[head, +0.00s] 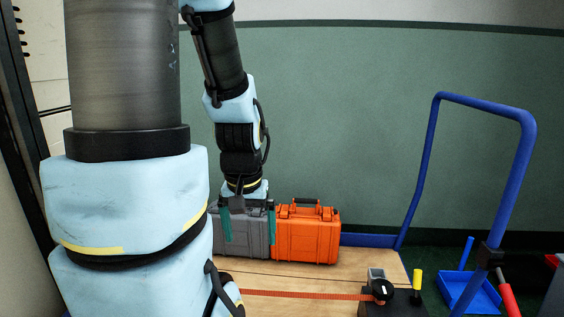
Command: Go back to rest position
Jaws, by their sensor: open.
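My gripper (248,224) points down over the grey case (252,242), which stands on a wooden platform (258,275). Its two teal fingers are spread apart, one near the left part of the case and one near its right edge. I cannot tell whether they touch the case. An orange case (306,238) with a handle on top stands right beside the grey one. My own arm hides the left part of the grey case and of the platform.
A blue cart handle (527,150) rises at the right. An orange strap (300,294) crosses the platform to a dark block (390,303) with a buckle and yellow knob. A blue dustpan (468,290) and red-handled item (508,298) lie at lower right. A green wall is behind.

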